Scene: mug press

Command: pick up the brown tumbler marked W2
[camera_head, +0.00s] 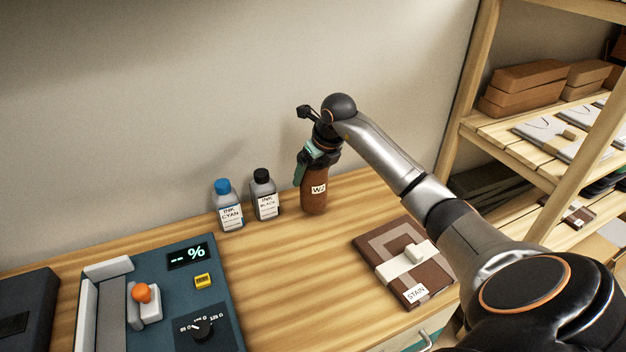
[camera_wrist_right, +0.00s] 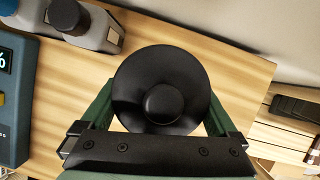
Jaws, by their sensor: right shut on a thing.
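The brown tumbler marked W2 (camera_head: 314,197) stands upright on the wooden counter near the wall, its label facing the head camera. My right gripper (camera_head: 318,157) is at its top, shut on it from above. In the right wrist view the tumbler's round black lid (camera_wrist_right: 163,90) sits between the two green fingers of the right gripper (camera_wrist_right: 165,122). The tumbler's base appears at counter level; whether it touches cannot be told for sure. My left gripper is in neither view.
A cyan ink bottle (camera_head: 228,207) and a black ink bottle (camera_head: 265,195) stand just left of the tumbler. A brown STAIN box (camera_head: 377,243) lies at the right front. A blue-grey press panel (camera_head: 215,285) is at the left. A wooden shelf (camera_head: 505,150) stands at the right.

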